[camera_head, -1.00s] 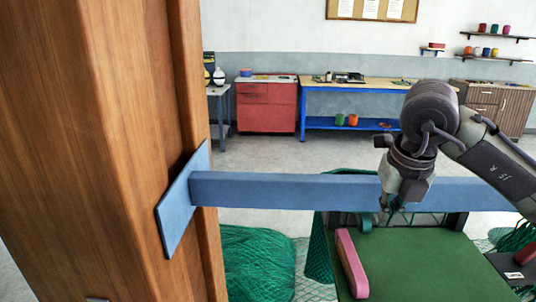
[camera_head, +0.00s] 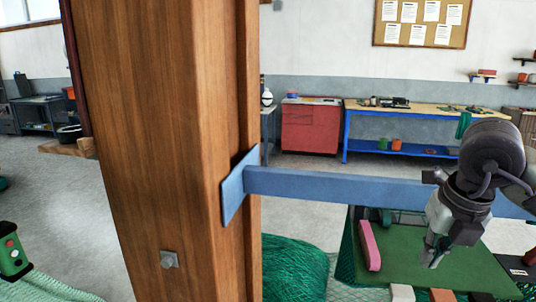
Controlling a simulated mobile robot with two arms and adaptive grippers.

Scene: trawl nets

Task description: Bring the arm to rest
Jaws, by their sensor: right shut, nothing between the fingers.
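My right arm comes in from the right edge. Its dark grey gripper (camera_head: 433,258) points down over the green-topped surface (camera_head: 395,262), with its fingers together and nothing held. The gripper and wrist hide part of the blue beam (camera_head: 345,186) and part of the green top. Whether the fingertips touch the top I cannot tell. My left gripper is not in view.
A large wooden post (camera_head: 165,150) fills the left middle, with the blue beam fixed to it. On the green top are a pink bar (camera_head: 369,246), a white block (camera_head: 402,293) and an orange block (camera_head: 443,295). Green netting (camera_head: 292,268) lies beside the post.

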